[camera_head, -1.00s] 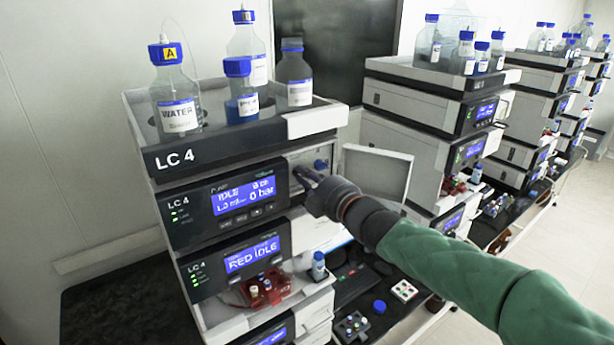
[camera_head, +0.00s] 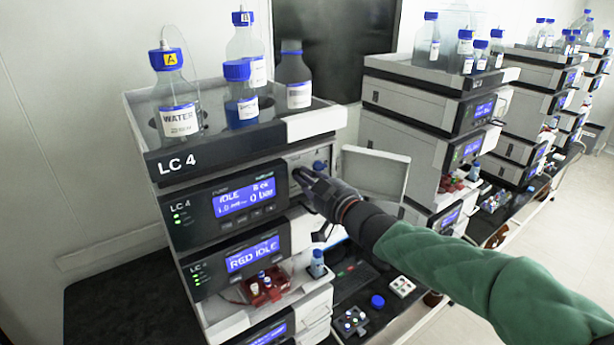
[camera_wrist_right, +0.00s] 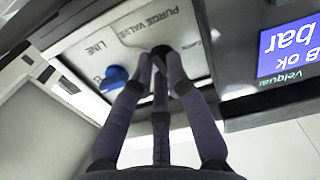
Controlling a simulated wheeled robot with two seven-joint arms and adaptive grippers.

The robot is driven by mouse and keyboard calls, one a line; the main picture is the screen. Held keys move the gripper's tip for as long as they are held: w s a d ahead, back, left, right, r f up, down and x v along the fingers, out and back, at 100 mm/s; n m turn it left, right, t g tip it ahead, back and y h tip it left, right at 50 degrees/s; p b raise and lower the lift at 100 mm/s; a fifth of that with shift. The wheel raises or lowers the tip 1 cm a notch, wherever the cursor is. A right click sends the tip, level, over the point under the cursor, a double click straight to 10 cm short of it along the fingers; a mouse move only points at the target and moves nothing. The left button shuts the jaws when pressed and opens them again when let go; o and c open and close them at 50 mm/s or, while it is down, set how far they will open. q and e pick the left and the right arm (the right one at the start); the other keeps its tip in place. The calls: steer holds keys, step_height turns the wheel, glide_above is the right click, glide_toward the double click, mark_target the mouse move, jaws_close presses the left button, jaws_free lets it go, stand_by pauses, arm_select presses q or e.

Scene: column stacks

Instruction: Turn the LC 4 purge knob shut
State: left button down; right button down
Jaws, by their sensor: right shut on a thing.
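The LC 4 pump module (camera_head: 190,212) has a light valve panel at its right, which also shows in the wrist view (camera_wrist_right: 100,52). The panel is printed "PURGE VALVE" and "LINE". My right gripper (camera_head: 303,176) reaches this panel from the right. In the wrist view its fingers (camera_wrist_right: 160,68) are shut on the dark purge knob (camera_wrist_right: 161,49), which they mostly cover. The knob's exact angle cannot be told. A blue knob (camera_wrist_right: 115,77) by "LINE" sits beside the fingers, apart from the purge knob. My left gripper is out of view.
Solvent bottles (camera_head: 178,120) stand in the tray on top. Below are a red vial block (camera_head: 264,287) and a blue-capped vial (camera_head: 317,264). Another stack (camera_head: 420,115) stands to the right.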

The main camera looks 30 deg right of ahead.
steer(key=shift+m, duration=1)
steer(key=c, duration=1.2)
jaws_free()
steer(key=s, duration=0.8)
steer(key=s+d, duration=0.1)
steer(key=s, duration=0.3)
